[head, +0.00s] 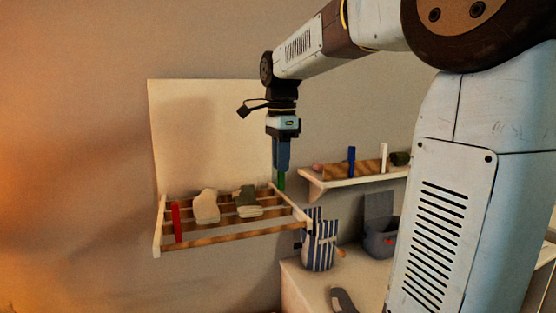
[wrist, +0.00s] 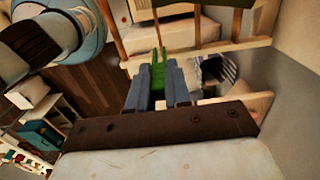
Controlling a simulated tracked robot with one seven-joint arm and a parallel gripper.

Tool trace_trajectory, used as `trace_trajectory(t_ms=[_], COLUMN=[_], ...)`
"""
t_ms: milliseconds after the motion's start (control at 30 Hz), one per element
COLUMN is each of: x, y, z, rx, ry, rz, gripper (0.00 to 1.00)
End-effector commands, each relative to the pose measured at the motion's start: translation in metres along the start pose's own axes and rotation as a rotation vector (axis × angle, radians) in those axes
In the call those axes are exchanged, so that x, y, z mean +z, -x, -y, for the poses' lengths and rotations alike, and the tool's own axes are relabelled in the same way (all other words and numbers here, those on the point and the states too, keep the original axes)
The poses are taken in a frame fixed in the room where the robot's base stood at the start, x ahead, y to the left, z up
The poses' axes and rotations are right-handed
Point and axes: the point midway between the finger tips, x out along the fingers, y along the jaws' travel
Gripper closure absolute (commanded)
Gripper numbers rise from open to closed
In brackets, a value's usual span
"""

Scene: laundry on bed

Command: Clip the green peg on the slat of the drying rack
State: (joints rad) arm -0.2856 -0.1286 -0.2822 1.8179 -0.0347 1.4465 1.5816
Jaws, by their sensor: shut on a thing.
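My gripper (head: 282,166) points down and is shut on the green peg (head: 282,182), which hangs upright below the fingertips. In the wrist view the green peg (wrist: 158,70) sits between the blue-grey fingers of the gripper (wrist: 158,82), its two prongs pointing away. The drying rack (head: 228,238) is a wall-mounted frame with several wooden slats. The peg is by the rack's right rear end. In the wrist view the rack's pale rail (wrist: 205,50) lies just beyond the prongs. I cannot tell whether the peg touches the rack.
A red peg (head: 177,222), a cream cloth (head: 206,207) and a green-and-cream cloth (head: 248,203) are on the rack. A shelf (head: 350,182) at right bears a blue peg (head: 351,161) and a white peg (head: 383,157). A striped bag (head: 319,247) and grey bin (head: 381,237) stand below.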

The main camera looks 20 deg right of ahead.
Motion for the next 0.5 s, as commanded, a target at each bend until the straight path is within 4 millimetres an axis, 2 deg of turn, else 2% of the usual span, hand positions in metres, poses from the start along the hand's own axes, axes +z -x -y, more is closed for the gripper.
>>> trace_trajectory(t_ms=[500], x=[0.002], y=[-0.034], z=[0.000], rx=[0.001], ry=[0.005], rz=[0.000], gripper=[1.00])
